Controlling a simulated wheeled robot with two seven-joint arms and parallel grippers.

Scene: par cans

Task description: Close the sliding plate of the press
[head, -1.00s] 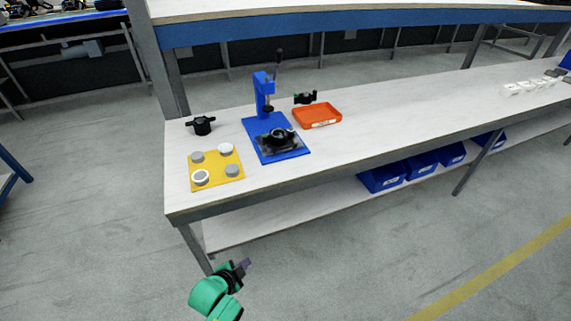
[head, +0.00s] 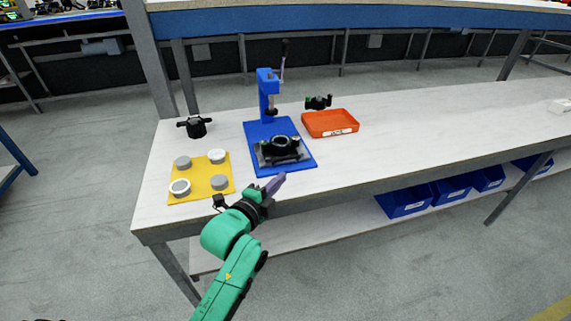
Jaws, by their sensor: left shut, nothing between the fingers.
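The blue press (head: 268,95) stands on the white table with its lever upright. Its blue base plate (head: 298,167) lies flat toward me. The dark sliding plate (head: 262,157), with a black round fixture (head: 282,145) on it, sits at the front of the base, out in front of the press column. My left gripper (head: 275,183) is shut and empty. My right gripper is not in view.
A yellow mat (head: 203,188) with several round caps lies left of the press. A black handled part (head: 195,127) stands behind it. An orange tray (head: 330,123) and a dark green-ended part (head: 318,102) are to the right. The table's right half is mostly clear. Blue bins (head: 404,200) sit below.

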